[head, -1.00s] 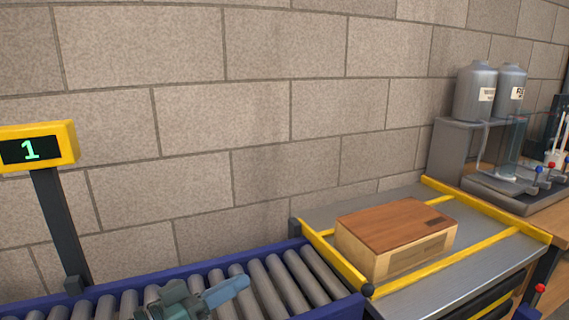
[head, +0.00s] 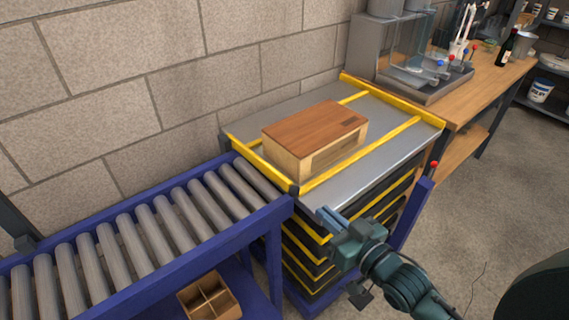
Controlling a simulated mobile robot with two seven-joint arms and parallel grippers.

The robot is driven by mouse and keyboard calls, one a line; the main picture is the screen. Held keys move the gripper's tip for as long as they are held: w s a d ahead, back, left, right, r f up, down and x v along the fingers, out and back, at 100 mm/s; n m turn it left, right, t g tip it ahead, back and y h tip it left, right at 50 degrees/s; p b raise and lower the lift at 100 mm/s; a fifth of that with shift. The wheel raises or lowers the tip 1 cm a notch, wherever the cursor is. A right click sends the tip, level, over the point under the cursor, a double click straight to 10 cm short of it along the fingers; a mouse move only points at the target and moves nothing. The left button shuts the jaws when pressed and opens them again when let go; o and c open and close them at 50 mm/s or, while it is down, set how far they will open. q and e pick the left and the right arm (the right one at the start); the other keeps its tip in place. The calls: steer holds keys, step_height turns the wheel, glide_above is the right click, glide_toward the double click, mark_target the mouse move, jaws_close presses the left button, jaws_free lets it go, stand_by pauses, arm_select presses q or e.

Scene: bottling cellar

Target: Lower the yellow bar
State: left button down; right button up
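A yellow bar (head: 262,167) runs along the edge of the grey lift table (head: 340,191), on the side facing the roller conveyor. A dark knob sits at its near end. The bar lies between the rollers and a wooden box (head: 316,133) with a brown lid, which rests on the table. My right gripper (head: 329,217) is in front of the table's near side, right of the bar's near end and apparently apart from it. Its pale blue fingers are small and close together, and I cannot tell how far they are open. My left gripper is out of view.
The blue-framed roller conveyor (head: 150,283) meets the table at left. A divided wooden crate (head: 209,297) sits below it. A blue post (head: 410,213) with a red knob (head: 434,164) stands right of my gripper. A workbench (head: 497,78) with a filling machine is behind; open floor lies right.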

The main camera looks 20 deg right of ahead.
steer(key=shift+t+y, duration=0.3)
steer(key=shift+t, duration=0.3)
steer(key=w+r, duration=0.2)
steer(key=r, duration=0.1)
steer(key=shift+w+d+r, duration=0.2)
steer(key=shift+w+r, duration=0.1)
steer(key=shift+w, duration=0.1)
jaws_close()
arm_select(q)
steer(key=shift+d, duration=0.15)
arm_select(e)
steer(key=w+a+f, duration=0.3)
steer(key=w, duration=0.3)
steer(key=shift+w+f, duration=0.4)
